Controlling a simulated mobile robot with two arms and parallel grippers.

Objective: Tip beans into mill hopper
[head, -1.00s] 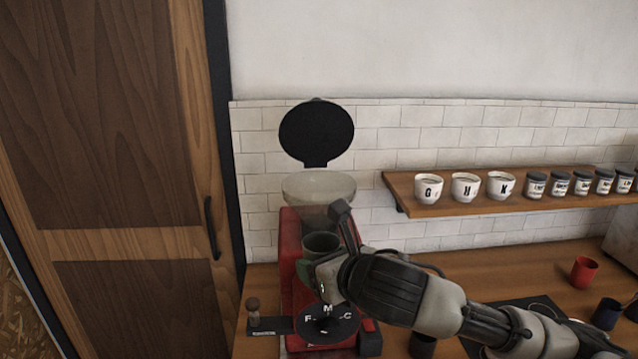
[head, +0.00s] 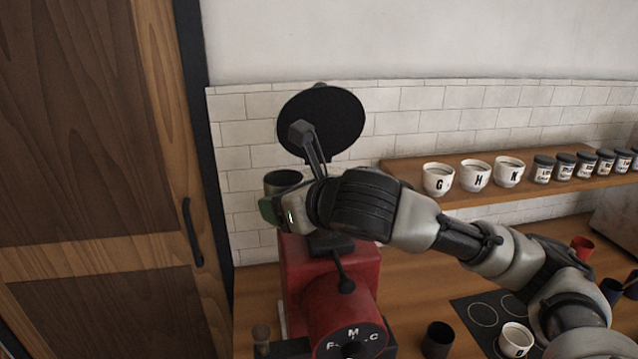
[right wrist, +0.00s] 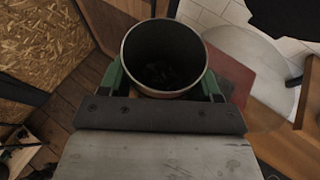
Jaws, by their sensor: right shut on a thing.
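My right gripper (head: 272,203) is shut on a dark metal cup (head: 283,181), held upright in the air beside the raised mill lid. In the right wrist view the cup (right wrist: 165,55) sits between the green fingers, with dark contents, apparently beans, low inside. The red mill (head: 325,272) stands on the counter below. Its round black lid (head: 340,118) is open and upright. The pale hopper (right wrist: 258,75) shows to the right of the cup in the right wrist view; my arm hides it in the head view. My left gripper is out of view.
A wooden shelf (head: 400,172) on the right holds lettered white cups (head: 476,175) and labelled jars (head: 566,166). A dark cup (head: 438,340) and a white cup (head: 515,340) stand on the counter. A wooden door (head: 95,170) is at the left.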

